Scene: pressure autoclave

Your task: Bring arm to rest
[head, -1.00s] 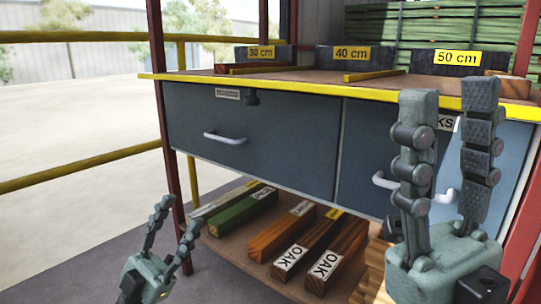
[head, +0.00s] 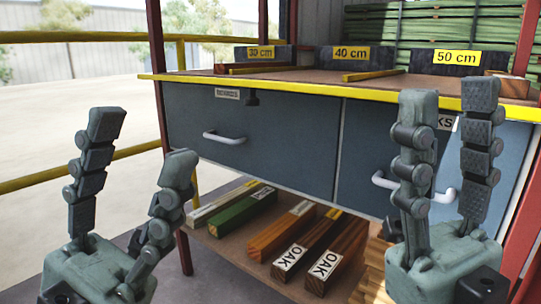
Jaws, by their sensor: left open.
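My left gripper (head: 142,135) is at the lower left in the head view, fingers pointing up and spread apart. It is open and empty, in front of the left end of the workbench. My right gripper (head: 447,95) is at the right, fingers up and apart, with nothing between them. It stands in front of the right drawer (head: 365,150) and hides part of that drawer's label and handle (head: 385,181). I cannot tell whether it touches the drawer front.
The left drawer (head: 280,140) is shut. The bench top with its yellow edge (head: 300,88) carries dividers marked 30, 40 and 50 cm. Several wooden beams (head: 285,235) lie on the lower shelf. A yellow railing (head: 70,168) runs at the left. Open ground lies beyond.

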